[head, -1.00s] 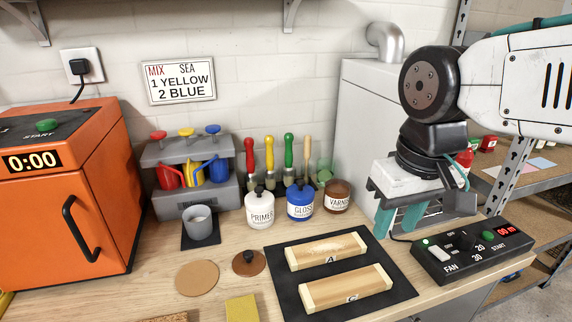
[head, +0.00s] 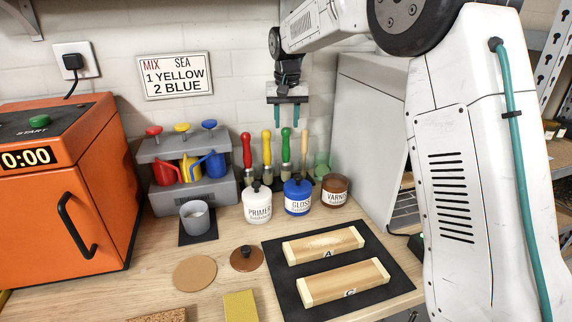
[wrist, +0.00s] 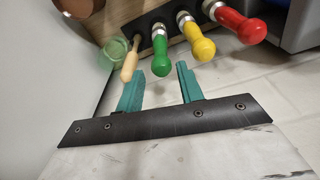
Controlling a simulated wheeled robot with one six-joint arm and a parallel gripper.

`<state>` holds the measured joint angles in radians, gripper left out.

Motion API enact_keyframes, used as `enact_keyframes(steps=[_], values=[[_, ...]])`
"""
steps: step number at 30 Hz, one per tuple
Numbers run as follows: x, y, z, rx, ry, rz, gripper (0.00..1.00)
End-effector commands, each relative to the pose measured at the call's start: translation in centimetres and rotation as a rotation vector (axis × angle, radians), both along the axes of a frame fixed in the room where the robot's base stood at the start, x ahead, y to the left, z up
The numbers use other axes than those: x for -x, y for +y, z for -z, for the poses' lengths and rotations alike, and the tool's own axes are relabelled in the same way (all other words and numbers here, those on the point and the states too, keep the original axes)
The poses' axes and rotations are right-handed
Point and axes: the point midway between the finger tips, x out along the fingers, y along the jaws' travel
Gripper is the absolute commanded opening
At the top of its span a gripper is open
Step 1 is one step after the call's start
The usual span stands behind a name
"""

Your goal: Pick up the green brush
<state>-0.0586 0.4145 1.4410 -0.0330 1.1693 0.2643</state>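The green brush (head: 286,146) stands handle up at the back of the bench, in a row between a yellow brush (head: 267,146) and a wooden-handled brush (head: 304,148). My gripper (head: 286,124) points down just above the green brush's handle. Its teal fingers are apart with nothing between them. In the wrist view the green handle (wrist: 160,58) lies ahead of the open fingers (wrist: 160,84), between their lines and nearer the left finger. The lower part of the brush is hidden in the head view by the jars.
Primer (head: 257,205), gloss (head: 298,197) and varnish (head: 335,191) jars stand in front of the brushes. A red brush (head: 247,150) is at the row's left end. A grey dispenser (head: 205,194) is left, and a grey cabinet (head: 365,130) is right.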

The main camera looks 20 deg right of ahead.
Motion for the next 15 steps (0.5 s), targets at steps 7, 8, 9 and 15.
enact_keyframes(steps=[7,8,9,15], values=[[-0.8,0.0,2.5,0.001,0.001,0.002,0.37],[-0.8,0.0,2.8,0.0,0.001,0.002,0.37],[-0.8,0.0,3.3,0.0,0.002,0.002,0.37],[-0.8,-0.1,6.3,0.0,0.003,0.002,0.37]])
